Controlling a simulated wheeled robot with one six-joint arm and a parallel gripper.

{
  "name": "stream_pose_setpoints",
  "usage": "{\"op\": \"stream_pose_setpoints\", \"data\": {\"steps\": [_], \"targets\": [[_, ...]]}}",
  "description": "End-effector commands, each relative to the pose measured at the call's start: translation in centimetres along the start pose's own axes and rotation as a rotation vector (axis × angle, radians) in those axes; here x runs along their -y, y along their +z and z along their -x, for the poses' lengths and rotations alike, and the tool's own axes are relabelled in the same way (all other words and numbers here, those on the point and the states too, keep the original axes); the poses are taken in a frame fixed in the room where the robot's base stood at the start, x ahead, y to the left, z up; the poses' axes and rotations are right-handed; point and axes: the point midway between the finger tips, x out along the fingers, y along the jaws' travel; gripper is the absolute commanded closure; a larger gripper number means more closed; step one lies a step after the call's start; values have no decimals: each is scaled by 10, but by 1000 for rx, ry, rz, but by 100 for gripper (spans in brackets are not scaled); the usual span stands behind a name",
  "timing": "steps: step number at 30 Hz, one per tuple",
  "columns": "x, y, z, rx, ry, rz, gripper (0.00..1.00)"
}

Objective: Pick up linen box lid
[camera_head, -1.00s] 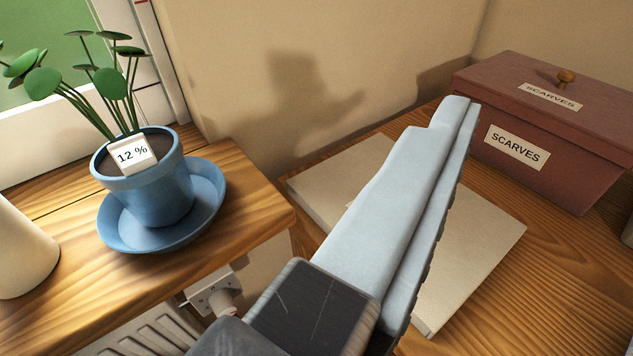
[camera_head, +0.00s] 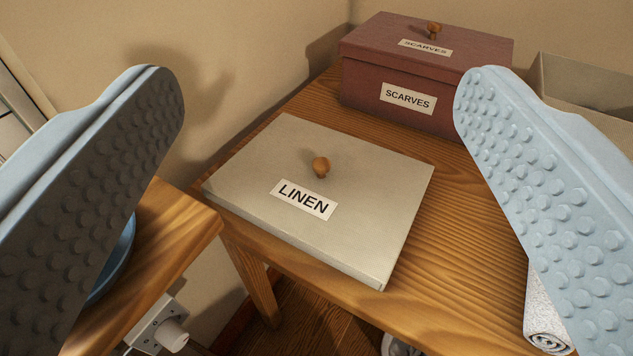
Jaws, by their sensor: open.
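The linen box lid (camera_head: 365,215) is a flat beige-grey square with a LINEN label and a small round wooden knob (camera_head: 320,166) on top. It lies on the wooden table (camera_head: 460,230) near its front left corner. My gripper (camera_head: 318,85) is wide open and empty. Its two pale blue, studded fingers stand at the left and right of the view, with the lid and its knob between them in the picture. The fingers look nearer to the camera than the lid and do not touch it.
A dark red SCARVES box (camera_head: 365,85) with its lid on stands behind the linen lid. An open beige box (camera_head: 575,85) is at the back right. A rolled grey-white cloth (camera_head: 545,315) shows below the right finger. A wooden ledge (camera_head: 185,235) and a wall socket (camera_head: 160,325) are at left.

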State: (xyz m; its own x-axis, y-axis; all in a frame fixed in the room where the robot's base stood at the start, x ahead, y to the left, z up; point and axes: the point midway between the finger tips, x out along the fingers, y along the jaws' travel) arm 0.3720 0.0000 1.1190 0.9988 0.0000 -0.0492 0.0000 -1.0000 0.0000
Motion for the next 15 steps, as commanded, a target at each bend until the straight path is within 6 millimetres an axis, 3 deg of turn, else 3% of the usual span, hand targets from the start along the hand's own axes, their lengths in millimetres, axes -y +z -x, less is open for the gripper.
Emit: {"op": "stream_pose_setpoints", "data": {"steps": [8,12,15], "targets": [[0,0,0,0,0,0,24],[0,0,-3,13,0,2,48],[0,0,-15,60,0,10,48]]}}
